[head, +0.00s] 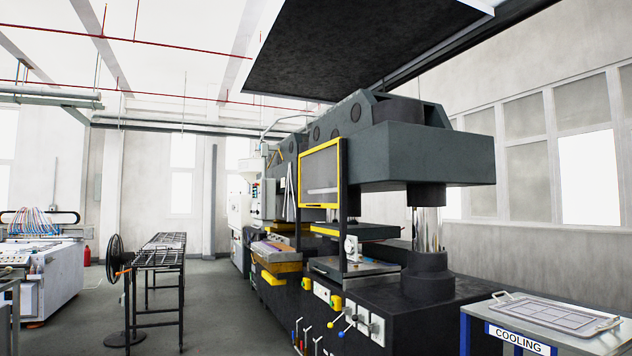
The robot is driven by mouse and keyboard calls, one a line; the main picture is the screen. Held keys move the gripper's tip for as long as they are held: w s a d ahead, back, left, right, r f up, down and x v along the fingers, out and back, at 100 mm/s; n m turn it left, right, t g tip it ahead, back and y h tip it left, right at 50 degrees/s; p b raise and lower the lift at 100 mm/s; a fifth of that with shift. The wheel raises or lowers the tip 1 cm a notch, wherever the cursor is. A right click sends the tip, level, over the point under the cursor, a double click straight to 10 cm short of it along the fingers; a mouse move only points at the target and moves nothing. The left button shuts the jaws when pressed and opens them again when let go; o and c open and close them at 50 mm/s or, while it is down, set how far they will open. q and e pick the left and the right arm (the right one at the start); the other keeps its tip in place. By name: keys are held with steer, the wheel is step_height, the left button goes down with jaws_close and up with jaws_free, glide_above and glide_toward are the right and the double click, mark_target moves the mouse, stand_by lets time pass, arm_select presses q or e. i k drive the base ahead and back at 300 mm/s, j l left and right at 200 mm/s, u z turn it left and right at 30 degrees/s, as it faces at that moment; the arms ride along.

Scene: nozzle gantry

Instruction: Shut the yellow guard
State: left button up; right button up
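The yellow guard (320,174) is a yellow-framed panel with a grey see-through pane on the front of a large dark press (425,150). It sits high, beside a dark upright post (343,190). Below its lower edge the press opening is uncovered, and a grey lower plate (350,267) and a small white fitting (352,248) show there. Neither of my grippers is in view.
A table marked COOLING (518,340) with a metal tray (560,314) stands at the lower right. Coloured levers (315,335) stick out from the press base. A black fan (115,260) and a dark rack table (162,255) stand left. Open floor (215,310) lies between.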

mark_target(334, 141)
steer(key=i+l, duration=0.15)
steer(key=i, duration=0.65)
steer(key=i+j+u, duration=0.2)
steer(key=i+u, duration=0.25)
steer(key=i, duration=0.6)
steer(key=i+l+u, duration=0.15)
steer(key=i+u, duration=0.25)
steer(key=i, duration=0.65)
steer(key=i+j, duration=0.1)
steer(key=i, duration=1.65)
steer(key=i+z, duration=0.35)
steer(key=i+j+z, duration=0.15)
steer(key=i+z, duration=0.2)
steer(key=i+j+z, duration=0.2)
steer(key=i+z, duration=0.15)
